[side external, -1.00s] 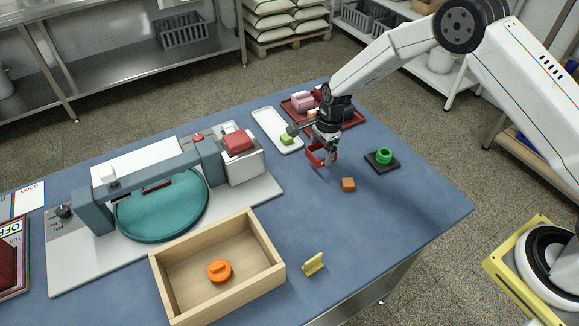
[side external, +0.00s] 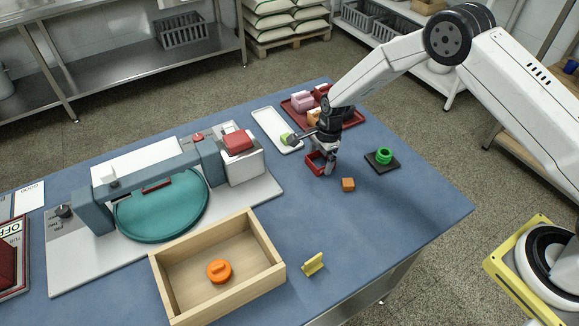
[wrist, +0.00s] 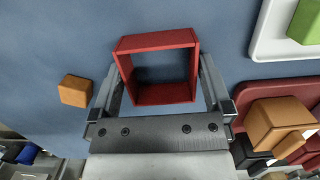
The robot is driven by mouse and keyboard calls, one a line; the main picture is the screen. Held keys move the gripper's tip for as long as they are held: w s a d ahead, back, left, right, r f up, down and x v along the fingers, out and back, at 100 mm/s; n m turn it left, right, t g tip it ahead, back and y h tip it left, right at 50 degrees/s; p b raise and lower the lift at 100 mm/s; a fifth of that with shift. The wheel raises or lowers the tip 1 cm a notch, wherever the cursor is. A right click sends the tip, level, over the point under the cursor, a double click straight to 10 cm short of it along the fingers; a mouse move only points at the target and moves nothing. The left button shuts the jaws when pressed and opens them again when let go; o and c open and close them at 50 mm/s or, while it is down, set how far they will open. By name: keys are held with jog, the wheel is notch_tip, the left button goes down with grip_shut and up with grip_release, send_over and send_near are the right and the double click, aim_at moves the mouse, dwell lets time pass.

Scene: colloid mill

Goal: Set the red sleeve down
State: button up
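The red sleeve (side external: 316,164) is a square, open-ended frame. It is low over the blue table and seems to touch it, right of the white tray. In the wrist view the sleeve (wrist: 155,94) sits between my two fingers, its opening facing the camera. My gripper (side external: 323,158) reaches down to it from above; in the wrist view my gripper (wrist: 161,68) has one finger close along each side wall and appears shut on it. Any thin gap at the fingertips is too small to tell. The sleeve's underside is hidden.
An orange-brown cube (side external: 348,185) stands close to the right. A green ring on a dark pad (side external: 372,163) is further right. The white tray (side external: 266,124) with a green block and a dark red tray (side external: 357,119) with several blocks lie behind.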

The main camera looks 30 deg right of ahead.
jog(key=shift+r, duration=0.1)
notch_tip(320, 180, up, 12)
jog(key=d, duration=0.1)
jog(key=shift+d, duration=0.4)
dwell(0.7)
jog(key=s+d+r+n+t, duration=0.1)
jog(key=s+d+r+n, duration=0.1)
jog(key=s+n, duration=0.4)
jog(key=s+d+r+n+h, duration=0.1)
jog(key=s+d+r+n, duration=0.1)
jog(key=s+n, duration=0.4)
jog(key=s+d+r+n+t, duration=0.1)
jog(key=s+r+n, duration=0.3)
jog(key=s, duration=0.8)
jog(key=shift+d+n+t+h, duration=0.35)
jog(key=shift+d+n, duration=0.25)
jog(key=shift+n, duration=0.4)
